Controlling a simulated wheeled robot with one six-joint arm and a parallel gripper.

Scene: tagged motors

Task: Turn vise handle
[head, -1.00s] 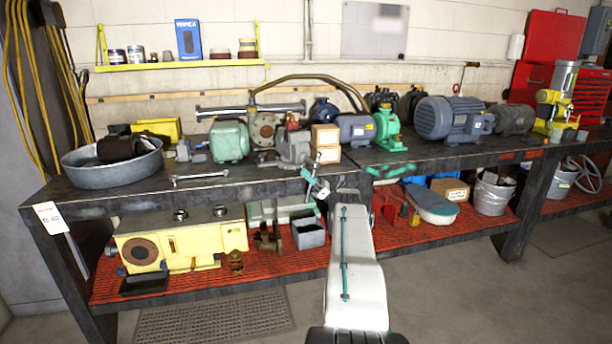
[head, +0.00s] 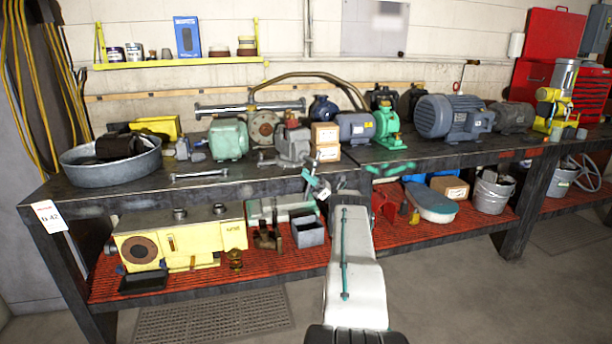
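A grey vise (head: 292,146) stands on the workbench near its front edge, left of two stacked cardboard boxes. A thin grey bar at the vise's left side (head: 267,159) looks like its handle, but it is small and blurred. My white arm reaches from the bottom of the picture toward the bench. A small teal and white part (head: 314,184) at the bench edge, just below and right of the vise, appears to be the end of my arm. Its fingers cannot be made out, nor whether it touches the vise.
On the bench (head: 225,190), a wrench (head: 199,175) lies left of the vise, near a round metal tub (head: 112,165). A green motor (head: 228,139) and blue motors crowd behind. A yellow machine (head: 180,243) sits on the lower shelf. The floor at right is clear.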

